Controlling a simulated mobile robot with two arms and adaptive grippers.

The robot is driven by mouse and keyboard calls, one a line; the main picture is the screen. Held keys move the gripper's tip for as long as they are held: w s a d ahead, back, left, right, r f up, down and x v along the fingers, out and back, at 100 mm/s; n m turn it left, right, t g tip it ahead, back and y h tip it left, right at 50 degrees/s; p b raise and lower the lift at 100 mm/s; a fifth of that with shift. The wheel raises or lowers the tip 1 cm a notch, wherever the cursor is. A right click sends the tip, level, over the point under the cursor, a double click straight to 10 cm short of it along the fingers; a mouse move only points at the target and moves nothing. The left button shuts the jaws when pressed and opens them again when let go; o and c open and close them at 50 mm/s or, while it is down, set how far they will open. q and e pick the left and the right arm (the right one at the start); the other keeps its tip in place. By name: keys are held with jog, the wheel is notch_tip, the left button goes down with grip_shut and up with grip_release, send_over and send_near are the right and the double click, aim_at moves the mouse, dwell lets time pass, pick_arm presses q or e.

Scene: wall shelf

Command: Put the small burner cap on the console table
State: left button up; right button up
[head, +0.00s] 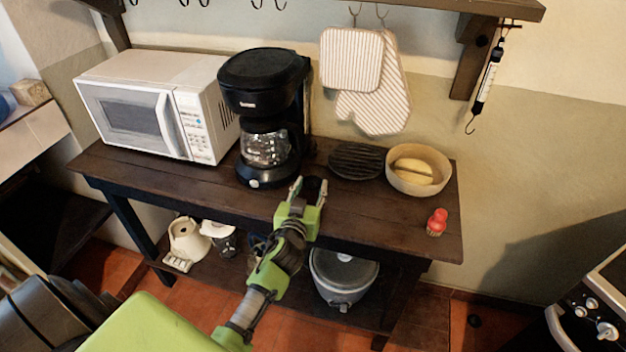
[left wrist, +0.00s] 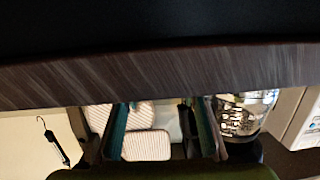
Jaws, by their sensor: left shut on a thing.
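My left gripper (head: 310,190) is over the middle of the dark wooden console table (head: 385,213) in the head view, just right of the coffee maker's base. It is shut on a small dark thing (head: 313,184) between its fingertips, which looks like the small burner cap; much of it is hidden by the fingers. In the left wrist view the two fingers (left wrist: 162,130) stand apart, and I cannot make out the cap there. The table's brown wood (left wrist: 160,75) crosses that view. I cannot tell whether the cap touches the tabletop. My right gripper is not in view.
On the table stand a white microwave (head: 150,105), a black coffee maker (head: 265,80), a dark ribbed plate (head: 356,160), a bowl with yellow food (head: 418,180) and a red-topped brush (head: 437,221). A pot (head: 342,275) is on the lower shelf.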

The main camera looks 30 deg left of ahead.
aim_at(313, 180)
pick_arm(q)
jog(key=shift+w+a, duration=0.1)
jog(key=shift+w, duration=0.2)
jog(key=shift+w+a+r, duration=0.1)
jog(key=shift+w+a, duration=0.1)
jog(key=shift+w, duration=0.4)
jog(key=shift+w+a+r, duration=0.1)
jog(key=shift+w+a, duration=0.1)
jog(key=shift+w, duration=0.35)
jog(key=shift+w+a+f, duration=0.1)
jog(key=shift+w+f, duration=0.1)
jog(key=shift+f, duration=0.25)
jog(key=shift+w+f, duration=0.2)
jog(key=shift+f, duration=0.35)
jog(key=shift+s, duration=0.1)
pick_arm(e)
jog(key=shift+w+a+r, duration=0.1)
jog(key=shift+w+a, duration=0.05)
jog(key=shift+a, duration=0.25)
pick_arm(q)
jog(key=shift+f+b, duration=0.3)
jog(key=o, duration=1.2)
jog(key=shift+r, duration=0.1)
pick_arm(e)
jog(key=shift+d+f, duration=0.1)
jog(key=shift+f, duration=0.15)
